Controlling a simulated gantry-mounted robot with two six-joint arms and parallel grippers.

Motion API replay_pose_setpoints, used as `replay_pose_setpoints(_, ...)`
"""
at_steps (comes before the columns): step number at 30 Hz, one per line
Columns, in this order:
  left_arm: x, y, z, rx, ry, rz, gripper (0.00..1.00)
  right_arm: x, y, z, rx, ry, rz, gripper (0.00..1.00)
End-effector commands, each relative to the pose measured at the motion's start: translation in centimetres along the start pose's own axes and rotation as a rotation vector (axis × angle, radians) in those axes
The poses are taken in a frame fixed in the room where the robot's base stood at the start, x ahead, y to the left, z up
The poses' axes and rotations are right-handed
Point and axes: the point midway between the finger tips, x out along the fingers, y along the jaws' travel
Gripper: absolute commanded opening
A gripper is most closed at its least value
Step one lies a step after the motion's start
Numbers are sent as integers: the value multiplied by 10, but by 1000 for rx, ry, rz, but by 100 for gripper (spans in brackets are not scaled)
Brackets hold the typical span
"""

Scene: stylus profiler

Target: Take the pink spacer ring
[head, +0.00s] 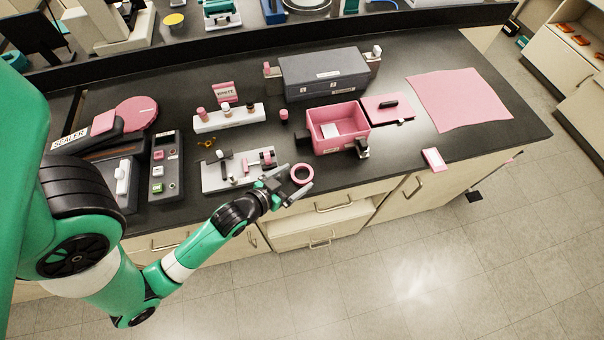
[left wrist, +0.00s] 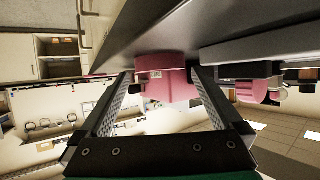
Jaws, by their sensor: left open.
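The pink spacer ring (head: 302,164) lies near the bench's front edge, right of the grey fixture plate. My left gripper (head: 297,177) is open and empty, low at the bench edge, with its fingers pointing at the ring from the left and front. In the left wrist view the ring (left wrist: 160,60) shows edge-on between the two finger ends of the gripper (left wrist: 160,76). I cannot tell whether the fingers touch it or how far the tips reach past its near side. My right gripper is not in view.
The grey plate (head: 212,182) with small parts stands just left of the ring. An open pink box (head: 318,144) stands behind right, its lid (head: 388,108) beside it. A white rack (head: 230,124) with small bottles is behind. A pink mat (head: 460,100) lies at right.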

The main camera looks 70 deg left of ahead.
Motion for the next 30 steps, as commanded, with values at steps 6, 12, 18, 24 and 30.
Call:
replay_pose_setpoints(6,24,0,1,0,1,0,100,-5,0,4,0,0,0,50)
replay_pose_setpoints(12,24,0,0,0,0,0,96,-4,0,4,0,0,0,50)
replay_pose_setpoints(18,24,0,0,0,0,-1,60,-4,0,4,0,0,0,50)
replay_pose_setpoints(24,24,0,0,0,0,-1,24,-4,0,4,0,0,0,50)
replay_pose_setpoints(30,24,0,0,0,0,-1,20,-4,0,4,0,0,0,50)
